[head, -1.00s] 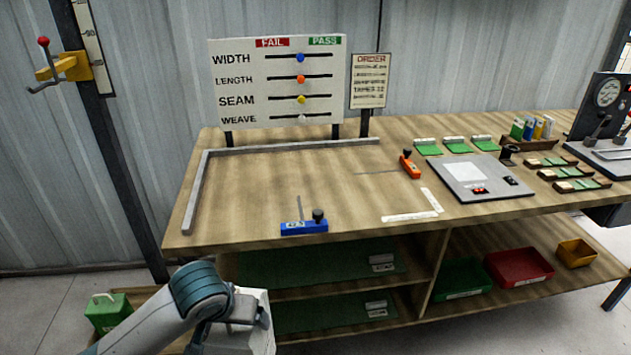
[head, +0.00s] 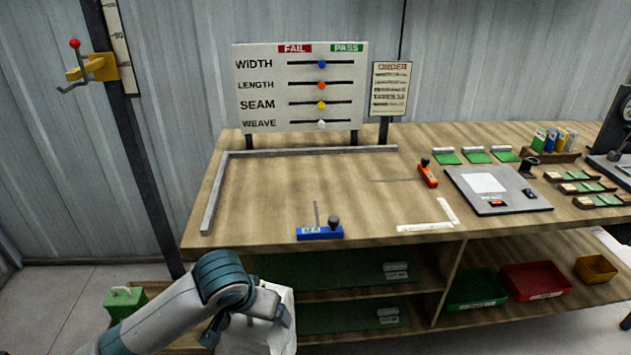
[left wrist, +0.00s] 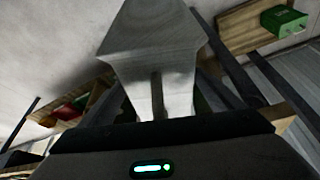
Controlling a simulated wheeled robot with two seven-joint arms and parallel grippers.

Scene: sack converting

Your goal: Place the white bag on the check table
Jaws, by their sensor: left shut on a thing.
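The white bag (head: 281,325) shows at the bottom of the head view, in front of the table's lower shelves and below the tabletop. My left gripper (head: 250,318) is at the bag and shut on it; the fingertips are largely hidden. In the left wrist view the bag (left wrist: 152,55) hangs pinched in the jaws (left wrist: 157,112). The check table (head: 270,210) is a wooden bench with a grey L-shaped fence (head: 212,195) along its left and back edges. My right gripper is not in view.
A blue gauge (head: 320,233) sits near the table's front edge and an orange gauge (head: 428,173) farther back. A grey panel (head: 500,205) lies to the right. A sign board (head: 300,88) stands behind. The tabletop inside the fence is mostly clear.

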